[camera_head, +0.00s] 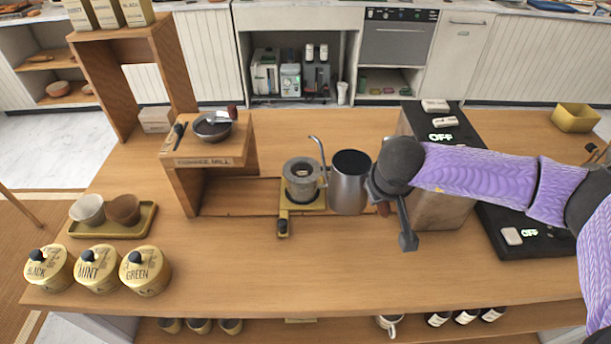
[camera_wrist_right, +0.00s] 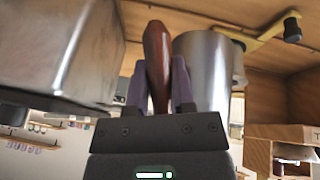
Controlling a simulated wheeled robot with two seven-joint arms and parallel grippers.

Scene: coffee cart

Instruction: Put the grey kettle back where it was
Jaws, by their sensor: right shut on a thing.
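The grey kettle (camera_head: 348,184) is upright beside the coffee dripper (camera_head: 302,176), its thin curved spout pointing left over the dripper. My right gripper (camera_head: 383,197) comes in from the right at the kettle's handle side. In the right wrist view, my right gripper (camera_wrist_right: 158,92) is shut on the brown kettle handle (camera_wrist_right: 157,50), with the kettle's metal body (camera_wrist_right: 207,70) just behind. I cannot tell whether the kettle's base touches the counter. My left gripper is not in view.
A black unit (camera_head: 515,205) with lit OFF labels lies to the right, partly behind my arm. The coffee mill stand (camera_head: 205,165), cup tray (camera_head: 146,218) and several yellow canisters (camera_head: 145,270) are left.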

